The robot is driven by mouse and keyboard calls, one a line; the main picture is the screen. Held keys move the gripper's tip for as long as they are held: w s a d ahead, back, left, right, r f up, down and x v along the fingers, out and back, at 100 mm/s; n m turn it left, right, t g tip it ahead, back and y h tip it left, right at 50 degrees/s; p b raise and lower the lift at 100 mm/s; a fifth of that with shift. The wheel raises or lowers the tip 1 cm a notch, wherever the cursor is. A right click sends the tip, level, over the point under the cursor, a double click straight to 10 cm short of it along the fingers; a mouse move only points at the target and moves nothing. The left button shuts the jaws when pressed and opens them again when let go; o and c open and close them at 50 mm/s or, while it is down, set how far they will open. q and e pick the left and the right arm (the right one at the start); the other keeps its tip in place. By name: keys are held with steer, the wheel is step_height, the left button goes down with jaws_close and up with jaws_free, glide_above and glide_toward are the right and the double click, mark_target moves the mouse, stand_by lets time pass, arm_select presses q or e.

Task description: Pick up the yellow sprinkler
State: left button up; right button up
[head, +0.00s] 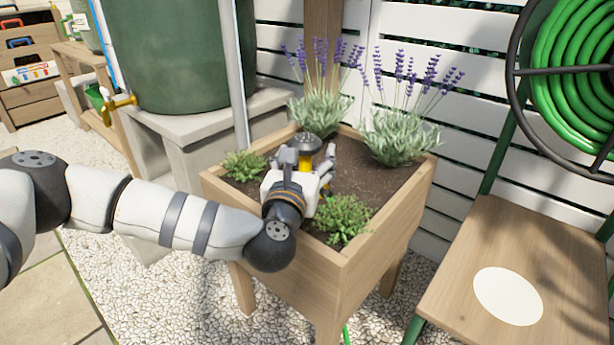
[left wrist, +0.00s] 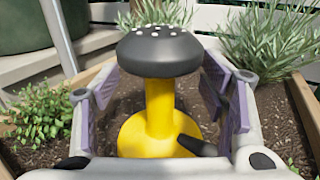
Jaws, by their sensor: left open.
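The yellow sprinkler (left wrist: 160,107) has a black domed head with white dots and a wide yellow base. It stands upright on the soil of the wooden planter (head: 304,253). In the head view the sprinkler (head: 307,143) is partly hidden behind my left gripper (head: 312,160). In the left wrist view the fingers of my left gripper (left wrist: 160,105) are open, one on each side of the yellow stem, with gaps to it. The lower front of the base is partly hidden by the gripper. My right gripper is not in view.
Lavender plants (head: 400,135) stand at the back of the planter, and low green plants (head: 341,218) grow near its front and left corners. A wooden table with a white disc (head: 508,296) and a green hose reel (head: 572,75) are on the right. A green barrel (head: 165,55) stands behind left.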

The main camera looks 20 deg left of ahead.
arm_select(q)
jaws_close()
steer(key=shift+r, duration=0.1)
